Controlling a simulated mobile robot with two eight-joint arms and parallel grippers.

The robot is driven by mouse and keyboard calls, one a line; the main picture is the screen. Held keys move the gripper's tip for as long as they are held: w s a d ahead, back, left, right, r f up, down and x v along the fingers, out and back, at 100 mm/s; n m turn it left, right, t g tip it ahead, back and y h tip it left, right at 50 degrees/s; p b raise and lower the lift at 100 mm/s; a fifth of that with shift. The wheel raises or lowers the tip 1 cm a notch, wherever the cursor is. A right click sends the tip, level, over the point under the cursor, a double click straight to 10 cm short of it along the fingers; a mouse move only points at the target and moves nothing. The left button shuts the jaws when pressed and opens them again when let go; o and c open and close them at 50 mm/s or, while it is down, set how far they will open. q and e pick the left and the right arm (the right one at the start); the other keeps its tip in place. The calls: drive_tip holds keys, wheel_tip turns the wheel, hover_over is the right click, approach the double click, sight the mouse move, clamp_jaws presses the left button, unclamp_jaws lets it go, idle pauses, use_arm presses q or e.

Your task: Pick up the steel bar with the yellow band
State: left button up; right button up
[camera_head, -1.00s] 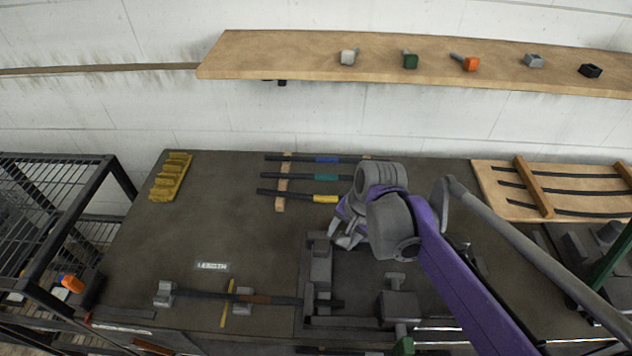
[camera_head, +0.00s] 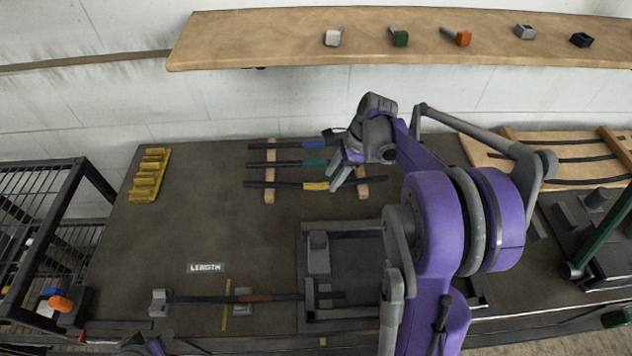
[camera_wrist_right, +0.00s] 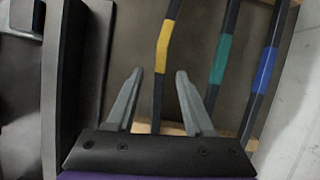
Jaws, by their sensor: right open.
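The steel bar with the yellow band (camera_head: 316,186) is the nearest of three banded bars lying across two wooden strips on the dark bench. My right gripper (camera_head: 343,177) is open at this bar, just right of the yellow band. In the right wrist view the bar (camera_wrist_right: 158,95) runs between the two open fingers (camera_wrist_right: 158,72), with a gap on each side. The yellow band (camera_wrist_right: 167,34) shows beyond the fingertips. The gripper hides part of the bars in the head view. Only a small purple piece of my left arm shows at the bottom edge; its fingers are not seen.
The green-banded bar (camera_head: 314,163) and blue-banded bar (camera_head: 314,145) lie parallel behind it. A yellow notched rack (camera_head: 149,176) stands at the left. A bar with a brown band (camera_head: 255,298) rests on grey supports in front. A wooden shelf (camera_head: 280,40) hangs above.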

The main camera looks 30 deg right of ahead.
drive_tip(key=shift+w+a+f, duration=0.15)
drive_tip(key=shift+a+f, duration=0.1)
drive_tip(key=shift+f, duration=0.4)
drive_tip(key=shift+f, duration=0.25)
idle(0.3)
clamp_jaws()
idle(1.2)
